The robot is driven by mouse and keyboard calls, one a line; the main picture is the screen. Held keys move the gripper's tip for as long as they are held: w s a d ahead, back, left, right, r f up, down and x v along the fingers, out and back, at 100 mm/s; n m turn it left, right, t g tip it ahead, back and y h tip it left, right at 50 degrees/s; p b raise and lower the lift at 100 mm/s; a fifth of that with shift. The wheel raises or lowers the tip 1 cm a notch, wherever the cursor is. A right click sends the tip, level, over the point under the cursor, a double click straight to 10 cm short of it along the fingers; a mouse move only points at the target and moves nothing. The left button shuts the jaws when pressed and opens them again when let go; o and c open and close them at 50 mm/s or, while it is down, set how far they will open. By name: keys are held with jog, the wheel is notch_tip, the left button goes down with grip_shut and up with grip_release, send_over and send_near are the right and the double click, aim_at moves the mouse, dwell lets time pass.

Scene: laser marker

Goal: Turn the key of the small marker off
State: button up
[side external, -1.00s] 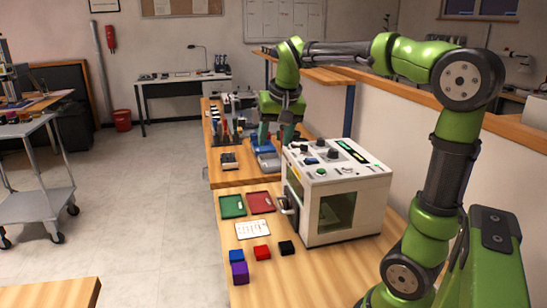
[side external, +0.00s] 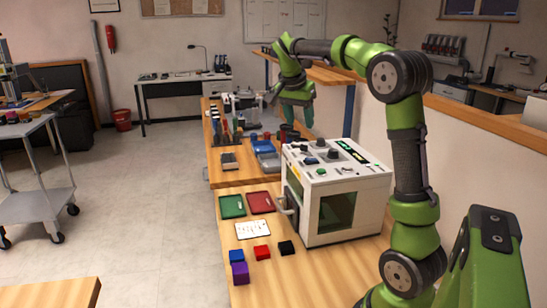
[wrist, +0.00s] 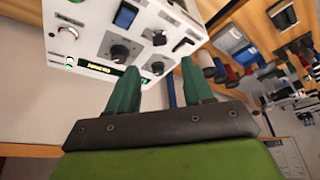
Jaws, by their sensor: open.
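The small marker (side external: 345,195) is a white box with a tinted window and a control panel on top, standing on the wooden bench.
A green tray (side external: 232,206), a red tray (side external: 260,202), a white card (side external: 253,230) and several coloured blocks lie left of the marker. Tools and blue bins (side external: 265,148) crowd the bench behind. A low partition wall runs along the right.

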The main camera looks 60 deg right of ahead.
aim_at(303, 152)
jog(key=x, duration=0.9)
grip_shut()
